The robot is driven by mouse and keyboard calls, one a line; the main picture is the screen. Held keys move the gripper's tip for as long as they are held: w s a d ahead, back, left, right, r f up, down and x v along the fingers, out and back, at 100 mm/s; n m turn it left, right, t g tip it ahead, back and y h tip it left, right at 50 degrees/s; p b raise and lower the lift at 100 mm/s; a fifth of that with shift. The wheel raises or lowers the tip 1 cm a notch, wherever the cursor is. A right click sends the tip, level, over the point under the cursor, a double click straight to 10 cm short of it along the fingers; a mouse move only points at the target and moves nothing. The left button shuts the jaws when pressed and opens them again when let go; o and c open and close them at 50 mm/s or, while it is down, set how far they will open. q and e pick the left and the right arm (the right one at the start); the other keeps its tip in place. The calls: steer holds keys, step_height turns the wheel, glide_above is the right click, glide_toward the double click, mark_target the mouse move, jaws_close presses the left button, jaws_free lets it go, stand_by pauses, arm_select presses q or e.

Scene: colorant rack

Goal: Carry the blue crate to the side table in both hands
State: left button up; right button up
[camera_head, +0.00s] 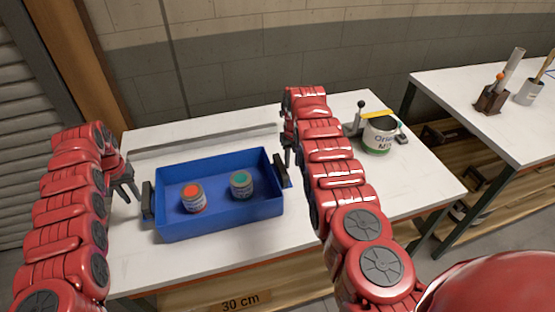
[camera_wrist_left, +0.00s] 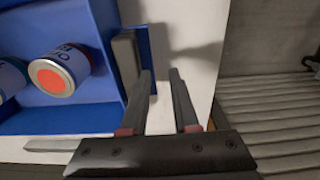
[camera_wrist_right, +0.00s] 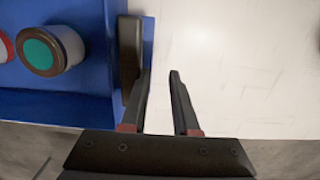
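The blue crate (camera_head: 225,210) stands on a white table, with a dark handle on its left end (camera_head: 149,199) and another on its right end (camera_head: 280,170). Inside it are a can with an orange-red top (camera_head: 193,197) and a can with a teal top (camera_head: 241,184). My left gripper (camera_wrist_left: 160,78) is open beside the left handle (camera_wrist_left: 127,65); the handle is not clearly between the fingers. My right gripper (camera_wrist_right: 160,78) is open beside the right handle (camera_wrist_right: 130,50), one finger close to it. In the head view my right arm partly hides that gripper.
A larger labelled can (camera_head: 379,135) and a small device with a lever (camera_head: 357,118) stand at the table's back right. A second white table (camera_head: 470,100) at right holds a brown holder (camera_head: 491,100) and a white cup (camera_head: 529,92). Its front part is clear.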

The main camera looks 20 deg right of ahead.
arm_select(q)
steer(key=shift+r, duration=0.1)
step_height(320, 180, up, 12)
steer(key=shift+s, duration=0.45)
arm_select(e)
step_height(320, 180, up, 12)
steer(key=shift+s, duration=0.45)
stand_by(0.4)
